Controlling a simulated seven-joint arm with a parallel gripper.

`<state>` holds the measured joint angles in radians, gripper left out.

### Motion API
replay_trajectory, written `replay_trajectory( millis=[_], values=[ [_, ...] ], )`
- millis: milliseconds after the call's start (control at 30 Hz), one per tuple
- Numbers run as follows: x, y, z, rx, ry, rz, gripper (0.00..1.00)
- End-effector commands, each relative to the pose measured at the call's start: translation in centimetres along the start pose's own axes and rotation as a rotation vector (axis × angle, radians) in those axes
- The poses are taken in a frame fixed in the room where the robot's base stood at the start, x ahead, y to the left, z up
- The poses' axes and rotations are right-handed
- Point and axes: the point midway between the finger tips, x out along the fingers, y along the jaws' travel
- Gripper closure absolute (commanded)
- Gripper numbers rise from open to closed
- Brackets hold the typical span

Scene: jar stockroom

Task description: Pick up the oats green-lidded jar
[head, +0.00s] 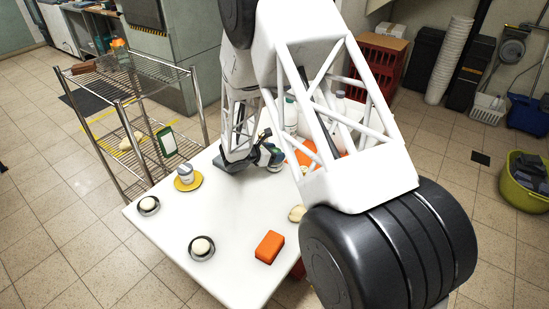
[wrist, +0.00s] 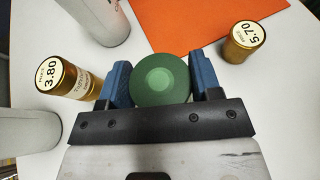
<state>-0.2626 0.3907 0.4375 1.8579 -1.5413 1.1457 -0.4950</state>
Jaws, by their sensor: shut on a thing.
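The green-lidded jar (wrist: 161,80) shows from above in the wrist view, its round green lid filling the space between the two blue fingers. My gripper (wrist: 161,82) is shut on it, one finger on each side. Its label is hidden, so I cannot read "oats" on it. In the head view my gripper (head: 262,152) is at the far part of the white table (head: 200,228), partly hidden by my arm. I cannot tell whether the jar is clear of the tabletop.
A gold-lidded jar marked 3.80 (wrist: 68,80) stands close left of the gripper, and one marked 5.70 (wrist: 244,40) stands to the right. White bottles (wrist: 105,22) are near. An orange sheet (wrist: 195,22) lies behind. An orange block (head: 269,247) and small bowls (head: 201,248) are nearer the table's front.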

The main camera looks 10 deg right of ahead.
Motion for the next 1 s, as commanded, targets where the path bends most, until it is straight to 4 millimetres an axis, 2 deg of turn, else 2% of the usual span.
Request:
replay_trajectory(
  millis=[333, 600, 1000],
  values=[
    [-0.4, 0.0, 0.8, -0.001, 0.0, 0.0, 0.73],
    [-1.5, -0.1, 3.4, 0.0, 0.0, 0.0, 0.73],
    [-4.1, -6.6, 2.9, 0.0, 0.001, 0.001, 0.73]
  ],
)
